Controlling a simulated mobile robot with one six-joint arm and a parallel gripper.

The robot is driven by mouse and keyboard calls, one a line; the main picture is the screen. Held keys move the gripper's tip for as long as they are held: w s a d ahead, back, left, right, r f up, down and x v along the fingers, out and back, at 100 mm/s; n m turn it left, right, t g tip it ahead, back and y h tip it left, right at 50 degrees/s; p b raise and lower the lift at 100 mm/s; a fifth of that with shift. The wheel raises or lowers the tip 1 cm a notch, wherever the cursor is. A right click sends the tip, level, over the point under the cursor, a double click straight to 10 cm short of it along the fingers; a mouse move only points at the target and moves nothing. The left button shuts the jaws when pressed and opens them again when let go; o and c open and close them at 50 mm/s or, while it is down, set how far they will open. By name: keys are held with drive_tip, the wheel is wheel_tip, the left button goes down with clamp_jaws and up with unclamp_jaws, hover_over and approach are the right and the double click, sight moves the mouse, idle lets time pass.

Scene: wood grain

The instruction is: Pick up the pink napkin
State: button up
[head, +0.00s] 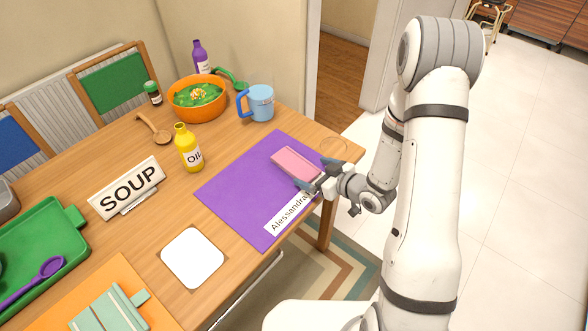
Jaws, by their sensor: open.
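The pink napkin (296,164) is a folded rectangle lying on the purple placemat (239,195) near the table's right edge. My gripper (319,178) comes in from the right at the napkin's right end. Its fingers are open, one near the napkin's upper right corner and one near its lower right corner. The fingers partly cover that end, and I cannot tell whether they touch the napkin. A white name label (288,213) reading "Alessandra" lies on the placemat just below the gripper.
A blue mug (261,103) and an orange bowl (197,102) stand behind the placemat. The wooden table's right edge lies under my arm.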

sight(297, 164)
drive_tip(key=x, duration=0.3)
drive_tip(key=p+x, duration=0.1)
drive_tip(key=x, duration=0.2)
drive_tip(key=shift+w+a+r, duration=0.15)
drive_tip(key=shift+w+a, duration=0.1)
drive_tip(key=c, duration=1.1)
